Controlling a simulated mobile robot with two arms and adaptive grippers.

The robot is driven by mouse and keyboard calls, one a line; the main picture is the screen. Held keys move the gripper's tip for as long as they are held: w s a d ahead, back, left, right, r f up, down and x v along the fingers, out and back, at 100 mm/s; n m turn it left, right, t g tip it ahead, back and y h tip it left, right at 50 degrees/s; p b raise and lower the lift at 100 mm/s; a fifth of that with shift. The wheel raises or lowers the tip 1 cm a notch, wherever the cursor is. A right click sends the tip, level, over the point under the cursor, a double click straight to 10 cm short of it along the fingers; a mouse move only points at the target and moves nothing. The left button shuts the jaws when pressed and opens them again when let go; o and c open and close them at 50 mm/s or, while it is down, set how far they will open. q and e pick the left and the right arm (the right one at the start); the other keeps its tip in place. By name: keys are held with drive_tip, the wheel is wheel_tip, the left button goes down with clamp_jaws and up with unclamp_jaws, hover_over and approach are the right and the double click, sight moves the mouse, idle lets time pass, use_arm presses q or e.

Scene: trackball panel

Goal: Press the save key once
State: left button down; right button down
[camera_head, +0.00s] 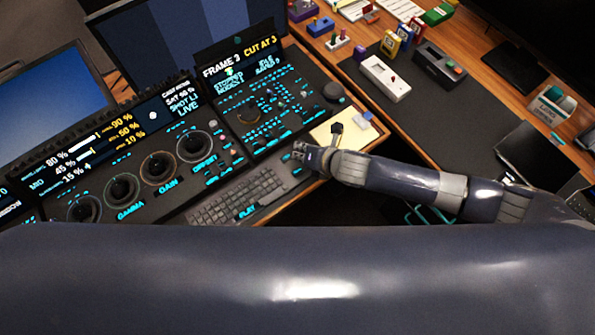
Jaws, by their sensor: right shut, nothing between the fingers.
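The trackball panel (135,214) lies at the left, with several ringed dark balls and glowing labels such as GAMMA, GAIN and OFFSET. A second key panel (290,88) adjoins it, with small dark keys and cyan legends. The legends are too small to read, so I cannot tell which key is the save key. My right gripper (299,152) is shut and empty. It shows at the second panel's near right edge, above the grey keyboard's right end; I cannot tell whether it touches anything. My left gripper is not in view.
A grey keyboard (235,199) lies before the panels. A yellow pad (326,131) is beside my right wrist. A round dark knob (334,92) stands at the panel's right. A white box (385,78) and a dark box (439,64) sit on the right desk. Monitors stand behind.

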drive_tip(key=b, duration=0.5)
hover_over(300, 169)
wheel_tip(300, 169, down, 5)
drive_tip(key=shift+f, duration=1)
drive_tip(key=shift+f+b, duration=0.15)
drive_tip(key=shift+b, duration=0.15)
drive_tip(key=shift+f, duration=0.25)
drive_tip(key=shift+f+b, duration=0.4)
drive_tip(key=shift+f, duration=0.15)
idle(0.6)
drive_tip(key=shift+r, duration=0.1)
idle(0.3)
drive_tip(key=shift+r+p, duration=0.85)
drive_tip(key=shift+p, duration=0.25)
drive_tip(key=shift+r, duration=0.1)
